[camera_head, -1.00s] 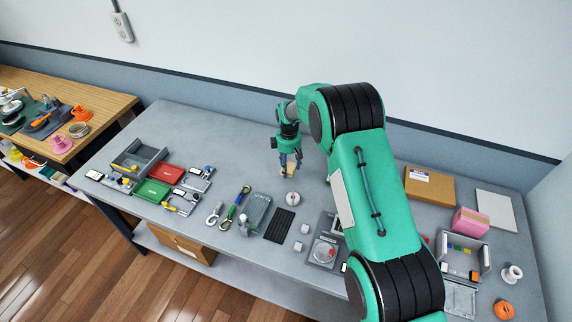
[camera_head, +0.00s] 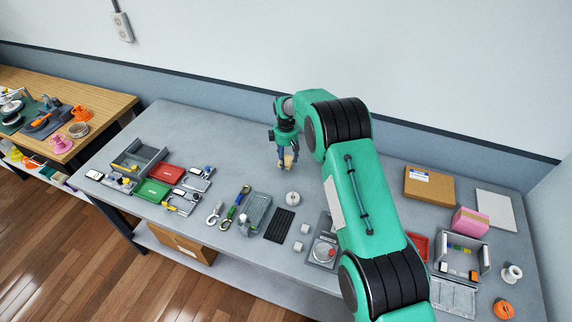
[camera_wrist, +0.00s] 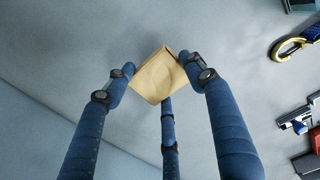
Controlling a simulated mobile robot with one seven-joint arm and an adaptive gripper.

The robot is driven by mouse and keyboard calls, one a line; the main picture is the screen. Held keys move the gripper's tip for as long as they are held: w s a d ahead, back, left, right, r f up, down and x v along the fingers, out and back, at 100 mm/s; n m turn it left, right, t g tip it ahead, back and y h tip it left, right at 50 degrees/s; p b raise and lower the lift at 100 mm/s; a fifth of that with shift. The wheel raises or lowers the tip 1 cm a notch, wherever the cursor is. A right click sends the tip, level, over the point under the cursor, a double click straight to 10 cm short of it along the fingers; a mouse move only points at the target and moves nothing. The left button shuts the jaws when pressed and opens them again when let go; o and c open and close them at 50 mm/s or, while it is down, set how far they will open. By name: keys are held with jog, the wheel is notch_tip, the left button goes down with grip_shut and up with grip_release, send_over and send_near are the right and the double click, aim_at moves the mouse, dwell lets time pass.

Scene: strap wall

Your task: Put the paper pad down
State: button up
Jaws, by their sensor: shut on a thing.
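The paper pad (camera_wrist: 158,77) is a small tan block. In the wrist view it sits between the blue fingers of my gripper (camera_wrist: 158,85), with fingertips against its sides. In the head view the pad (camera_head: 288,161) shows at the tips of my gripper (camera_head: 286,158), over the back middle of the grey workbench (camera_head: 225,135). My gripper is shut on the pad. I cannot tell how far the pad is above the bench surface.
In front of my gripper stand a round grey item (camera_head: 293,198) and a black mat (camera_head: 279,225). Carabiners (camera_head: 215,213) and small trays (camera_head: 172,173) lie to the left. A cardboard box (camera_head: 429,186) and a pink box (camera_head: 470,222) stand to the right. The bench's back left is clear.

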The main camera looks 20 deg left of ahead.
aim_at(286, 160)
jog(key=shift+f, duration=1.7)
jog(key=shift+f, duration=0.15)
jog(key=o, duration=0.7)
jog(key=shift+o, duration=0.2)
jog(key=shift+r, duration=0.2)
notch_tip(286, 160, up, 12)
jog(key=shift+f, duration=0.1)
